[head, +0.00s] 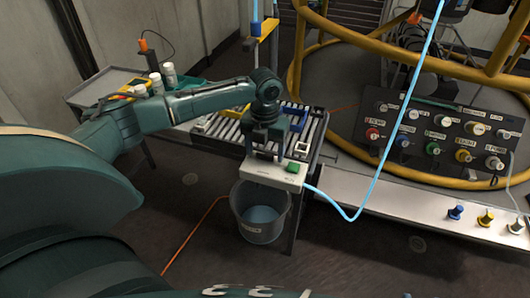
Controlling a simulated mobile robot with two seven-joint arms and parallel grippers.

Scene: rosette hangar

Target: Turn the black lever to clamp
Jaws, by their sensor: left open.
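My left gripper (266,154) is open and points down, just above or at a pale box (272,175) at the front end of a roller rack. I cannot tell whether its fingers touch the box. The box has a green button (301,167) on its right side. I cannot clearly make out the black lever; the gripper and wrist cover the back part of the box. My right gripper is not in view.
A grey bucket (261,222) stands below the box. A blue hose (388,150) loops down to the box's right side. A dark panel (436,138) with coloured knobs stands right, above a pale bench (385,207). A side table (92,88) with white jars is behind my left arm.

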